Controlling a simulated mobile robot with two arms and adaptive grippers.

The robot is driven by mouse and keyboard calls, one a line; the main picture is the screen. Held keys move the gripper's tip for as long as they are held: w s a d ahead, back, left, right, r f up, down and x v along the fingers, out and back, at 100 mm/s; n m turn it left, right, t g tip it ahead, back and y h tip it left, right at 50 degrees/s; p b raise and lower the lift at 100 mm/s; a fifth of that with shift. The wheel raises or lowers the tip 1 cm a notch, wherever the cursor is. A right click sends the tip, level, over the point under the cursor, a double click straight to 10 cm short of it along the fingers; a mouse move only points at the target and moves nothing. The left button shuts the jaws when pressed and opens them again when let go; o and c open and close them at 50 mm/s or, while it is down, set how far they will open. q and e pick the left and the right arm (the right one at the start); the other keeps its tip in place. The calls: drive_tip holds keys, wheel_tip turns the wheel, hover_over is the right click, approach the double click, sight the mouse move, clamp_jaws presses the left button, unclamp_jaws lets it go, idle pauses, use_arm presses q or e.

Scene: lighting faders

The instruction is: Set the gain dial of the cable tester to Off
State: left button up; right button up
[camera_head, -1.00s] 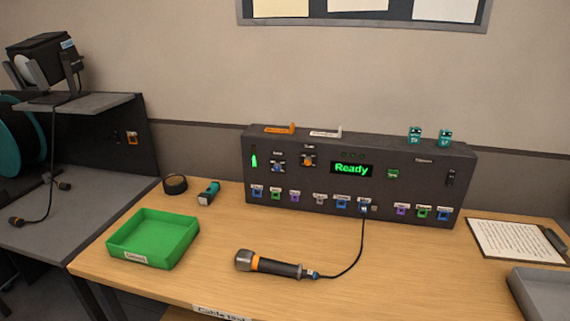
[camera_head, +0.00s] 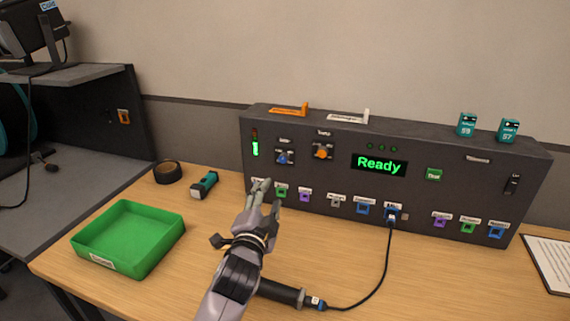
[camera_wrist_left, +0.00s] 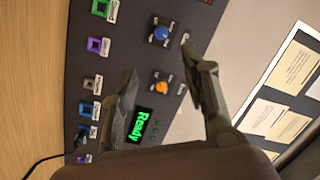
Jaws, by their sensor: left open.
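The cable tester (camera_head: 445,200) is a long dark box at the back of the table, its screen reading "Ready". Its face has a blue dial (camera_head: 284,158) at the upper left and an orange dial (camera_head: 322,152) to the right of it. Their labels are too small to read surely. The wrist view also shows the blue dial (camera_wrist_left: 161,34) and the orange dial (camera_wrist_left: 161,87). My left gripper (camera_head: 266,188) is open and empty, in front of the tester's left part, below the blue dial in the head view and apart from both dials. My right gripper is not in view.
A green tray (camera_head: 128,238), a black tape roll (camera_head: 167,172) and a teal flashlight (camera_head: 204,186) are on the left of the table. A microphone (camera_head: 280,292), partly behind my left arm, is cabled to the tester's lower sockets. A clipboard (camera_head: 552,262) lies at right.

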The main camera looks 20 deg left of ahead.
use_arm(q)
drive_tip(key=w, duration=0.4)
approach(283, 161)
drive_tip(key=w, duration=0.7)
drive_tip(key=shift+a+r, duration=0.15)
drive_tip(key=shift+a, duration=0.2)
drive_tip(key=shift+w, duration=0.8)
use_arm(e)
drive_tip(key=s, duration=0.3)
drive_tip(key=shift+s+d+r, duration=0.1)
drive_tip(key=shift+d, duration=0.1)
use_arm(q)
drive_tip(key=shift+a, duration=0.1)
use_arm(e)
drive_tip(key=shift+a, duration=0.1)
use_arm(q)
clamp_jaws()
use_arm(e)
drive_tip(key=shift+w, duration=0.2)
